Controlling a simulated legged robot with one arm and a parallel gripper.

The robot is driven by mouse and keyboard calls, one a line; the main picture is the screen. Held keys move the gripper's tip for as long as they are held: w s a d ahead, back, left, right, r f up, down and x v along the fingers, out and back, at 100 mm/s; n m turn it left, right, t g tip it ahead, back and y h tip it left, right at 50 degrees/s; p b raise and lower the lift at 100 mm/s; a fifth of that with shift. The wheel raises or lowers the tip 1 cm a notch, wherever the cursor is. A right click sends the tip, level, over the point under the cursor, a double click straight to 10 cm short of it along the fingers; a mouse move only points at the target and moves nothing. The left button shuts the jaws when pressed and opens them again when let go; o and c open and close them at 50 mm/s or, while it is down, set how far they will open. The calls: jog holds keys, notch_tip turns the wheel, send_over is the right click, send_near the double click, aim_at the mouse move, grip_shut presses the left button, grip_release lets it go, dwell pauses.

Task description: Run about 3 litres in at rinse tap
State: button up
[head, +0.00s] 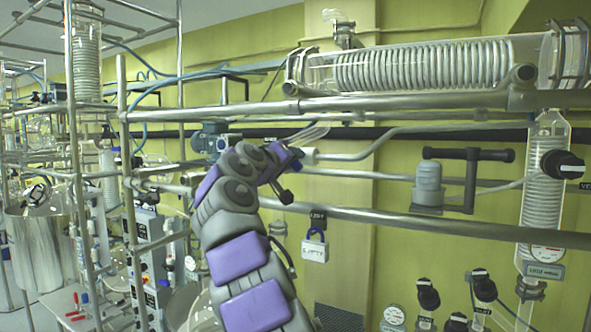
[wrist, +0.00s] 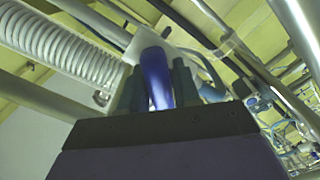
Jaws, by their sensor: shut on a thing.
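My gripper (head: 292,160) is at the end of my raised purple and grey arm, at a pale valve fitting (head: 310,155) on the pipework in mid-picture. In the wrist view my gripper (wrist: 157,88) has its dark fingers on either side of a blue handle (wrist: 154,72) and is shut on it. The handle stands upright between the fingers in that view. I cannot read a label that marks it as the rinse tap. No flowing liquid and no readable level show. My arm hides part of the fitting in the head view.
A horizontal glass coil condenser (head: 420,65) lies above on steel rails. A padlock (head: 315,246) hangs below the lower rail (head: 400,222). A black-handled valve (head: 470,170) and several black knobs are at the right. A steel vessel (head: 40,250) stands at the left.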

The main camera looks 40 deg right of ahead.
jog(key=m, duration=0.2)
jog(key=m+b, duration=0.1)
jog(key=shift+w+a+f, duration=0.2)
jog(key=shift+w, duration=0.05)
jog(key=shift+w+m, duration=0.1)
jog(key=shift+m, duration=0.5)
jog(key=shift+a+r+m, duration=0.1)
jog(key=shift+m, duration=0.4)
jog(key=shift+r+m, duration=0.1)
jog(key=shift+m, duration=1.7)
jog(key=shift+s, duration=0.2)
jog(key=o, duration=0.9)
jog(key=shift+w+a, duration=0.1)
jog(key=shift+a, duration=0.15)
jog(key=shift+s+a, duration=0.1)
jog(key=shift+s, duration=0.1)
